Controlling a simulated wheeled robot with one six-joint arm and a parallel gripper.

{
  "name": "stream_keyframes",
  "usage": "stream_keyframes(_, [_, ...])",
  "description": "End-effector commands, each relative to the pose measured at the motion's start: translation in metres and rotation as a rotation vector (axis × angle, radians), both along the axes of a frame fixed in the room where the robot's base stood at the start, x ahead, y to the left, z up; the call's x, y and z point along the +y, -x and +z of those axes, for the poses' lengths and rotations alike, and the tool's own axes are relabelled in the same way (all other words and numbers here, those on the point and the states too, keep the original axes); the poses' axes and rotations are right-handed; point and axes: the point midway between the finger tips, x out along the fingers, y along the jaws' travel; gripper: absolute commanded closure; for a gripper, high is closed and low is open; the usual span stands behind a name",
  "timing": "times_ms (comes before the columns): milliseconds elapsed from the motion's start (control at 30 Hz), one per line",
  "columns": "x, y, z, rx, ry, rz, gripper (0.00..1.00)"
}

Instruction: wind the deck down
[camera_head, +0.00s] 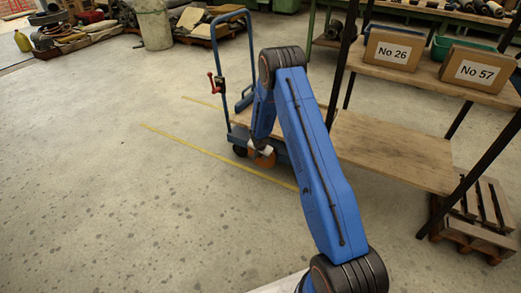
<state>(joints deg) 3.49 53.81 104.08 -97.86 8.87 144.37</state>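A blue trolley with an upright tube handle (249,48) stands behind my arm. Its wooden deck (241,117) sits low above small dark wheels (240,150). My arm hides much of the deck. A red lever or crank (216,83) sticks out on the left side of the handle frame. My gripper (262,158) hangs at the trolley's near edge, below and right of the red part and apart from it. It is small and partly covered by my wrist, so its fingers are not clear. An orange-brown patch shows there; I cannot tell what it is.
A rack to the right has a wooden lower shelf (395,152) and dark posts, with boxes No 26 (392,50) and No 57 (475,73) above. A pallet (480,215) lies at far right. Yellow lines (200,150) mark the floor. The left floor is open.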

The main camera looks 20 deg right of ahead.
Motion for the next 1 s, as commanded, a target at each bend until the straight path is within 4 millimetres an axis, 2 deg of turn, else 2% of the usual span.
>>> stream_keyframes(700, [0.021, 0.046, 0.112, -0.002, 0.001, -0.001, 0.64])
stream_keyframes(1000, [0.026, 0.057, 0.137, -0.001, 0.0, 0.0, 0.64])
